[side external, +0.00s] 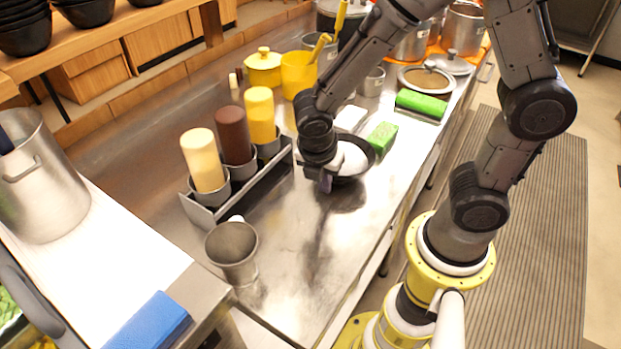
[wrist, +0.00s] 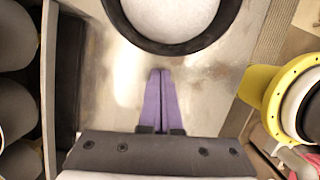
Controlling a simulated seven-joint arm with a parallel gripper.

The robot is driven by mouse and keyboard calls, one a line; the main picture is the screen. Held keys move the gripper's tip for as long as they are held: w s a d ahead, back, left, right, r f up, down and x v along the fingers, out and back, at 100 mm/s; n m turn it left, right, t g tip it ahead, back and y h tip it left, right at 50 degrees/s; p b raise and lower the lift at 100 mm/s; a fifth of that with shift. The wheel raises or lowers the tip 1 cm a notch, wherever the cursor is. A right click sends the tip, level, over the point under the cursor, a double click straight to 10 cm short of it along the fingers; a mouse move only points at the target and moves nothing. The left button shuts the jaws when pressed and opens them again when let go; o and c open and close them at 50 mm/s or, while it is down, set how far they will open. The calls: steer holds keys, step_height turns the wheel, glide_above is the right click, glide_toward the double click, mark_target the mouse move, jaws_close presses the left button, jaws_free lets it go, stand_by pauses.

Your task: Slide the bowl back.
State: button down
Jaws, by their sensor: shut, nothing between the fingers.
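The bowl is black with white contents. In the side external view the bowl (side external: 369,153) sits on the steel counter, partly hidden behind my wrist. In the wrist view the bowl (wrist: 160,45) is at the top, cut off by the frame edge, with its rounded near rim facing my fingers. My gripper (wrist: 161,72) has purple fingers pressed together with nothing between them. The fingertips point at the bowl's near rim, with a small strip of counter showing between. In the side external view my gripper (side external: 325,184) is low over the counter, beside the bowl.
A rack (side external: 225,203) with several sauce bottles stands left of the bowl. A metal cup (side external: 232,250) stands nearer the camera. A green block (side external: 382,136) and a green-topped item (side external: 421,104) lie beyond the bowl. The near counter (side external: 310,265) is clear.

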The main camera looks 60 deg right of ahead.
steer(key=shift+s+a, duration=0.15)
steer(key=shift+a, duration=0.85)
step_height(320, 180, up, 14)
steer(key=s+d+m+t, duration=0.1)
steer(key=d+m, duration=0.1)
steer(key=s+d+r+m+t+y, duration=0.1)
steer(key=s+m, duration=0.3)
steer(key=m, duration=0.5)
steer(key=s+d+r+m+t+y, duration=0.1)
steer(key=s+r+m+t+y, duration=0.1)
steer(key=s+m, duration=0.3)
steer(key=m+t, duration=0.1)
steer(key=m, duration=0.2)
steer(key=shift+s+d+r+m, duration=0.2)
steer(key=shift+s+m, duration=0.1)
steer(key=shift+m, duration=0.1)
